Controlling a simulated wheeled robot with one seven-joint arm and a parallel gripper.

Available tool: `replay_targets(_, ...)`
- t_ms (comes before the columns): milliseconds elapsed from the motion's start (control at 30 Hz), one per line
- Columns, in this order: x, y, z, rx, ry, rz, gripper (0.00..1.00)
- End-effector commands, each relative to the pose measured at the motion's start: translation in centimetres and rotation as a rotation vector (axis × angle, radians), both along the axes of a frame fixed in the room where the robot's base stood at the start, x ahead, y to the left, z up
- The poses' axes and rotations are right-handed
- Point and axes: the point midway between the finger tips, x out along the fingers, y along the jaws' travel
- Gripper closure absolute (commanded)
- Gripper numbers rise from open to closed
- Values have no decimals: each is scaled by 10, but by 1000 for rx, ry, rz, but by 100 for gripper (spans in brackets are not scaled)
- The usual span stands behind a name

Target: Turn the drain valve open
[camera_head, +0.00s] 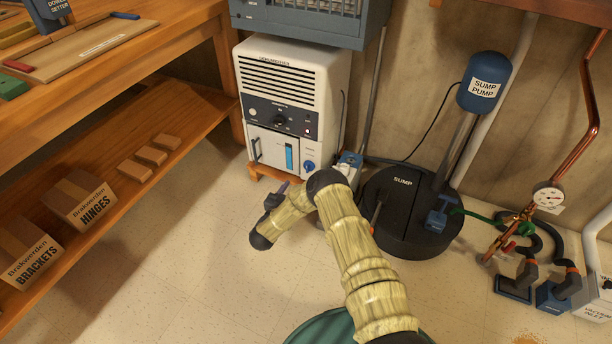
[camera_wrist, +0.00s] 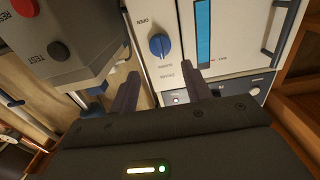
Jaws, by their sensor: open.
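The drain valve is a round blue knob (camera_head: 309,166) low on the right of the white dehumidifier's front (camera_head: 290,90). In the wrist view the knob (camera_wrist: 159,46) sits on a white panel with small inverted lettering, one word reading OPEN. My gripper (camera_wrist: 161,73) is open and empty, its two dark fingers apart and pointing toward the panel. The knob shows just beyond and between the fingertips, with no contact visible.
A grey box with red and black buttons (camera_wrist: 60,35) is close to the left finger in the wrist view. A blue level window (camera_head: 290,156) is left of the knob. The black sump lid (camera_head: 400,195) and pump (camera_head: 485,82) stand right. A wooden workbench (camera_head: 170,60) is left.

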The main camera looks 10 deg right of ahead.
Motion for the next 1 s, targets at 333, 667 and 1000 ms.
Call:
replay_targets(333, 47, -35, -4, 1, -4, -2, 52)
replay_targets(667, 80, -57, -2, 0, -2, 0, 52)
replay_targets(1000, 83, -57, 0, 0, 0, 4, 52)
